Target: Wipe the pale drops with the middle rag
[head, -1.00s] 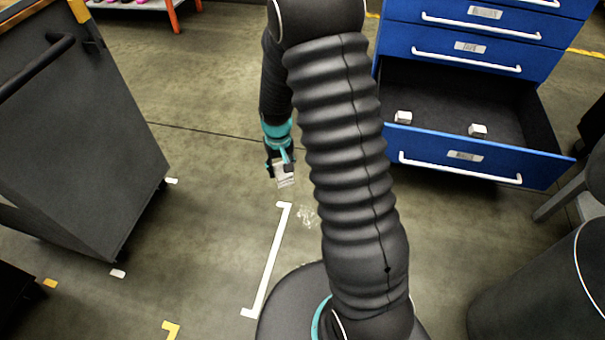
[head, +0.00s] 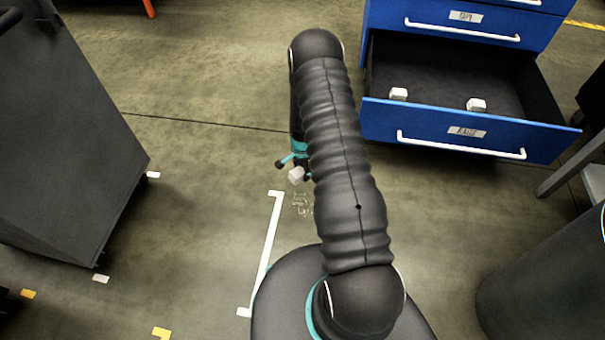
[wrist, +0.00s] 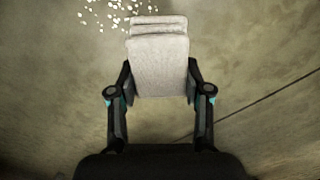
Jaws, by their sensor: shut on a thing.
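My gripper (head: 295,168) is shut on a pale folded rag (wrist: 160,62), which fills the space between its fingers in the wrist view. The rag also shows as a small white block (head: 296,175) in the head view. The pale drops (head: 301,204) lie on the floor just below the gripper in the head view, partly hidden by my arm. In the wrist view the drops (wrist: 112,14) are at the top, left of and beyond the rag. I cannot tell the rag's exact height over the floor.
A blue cabinet has an open drawer (head: 470,141) at the upper right, with two white rags (head: 476,104) inside, set apart. A dark cart (head: 70,150) stands at the left. A white floor marking (head: 270,240) runs left of the drops. A dark bin (head: 545,270) is at the lower right.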

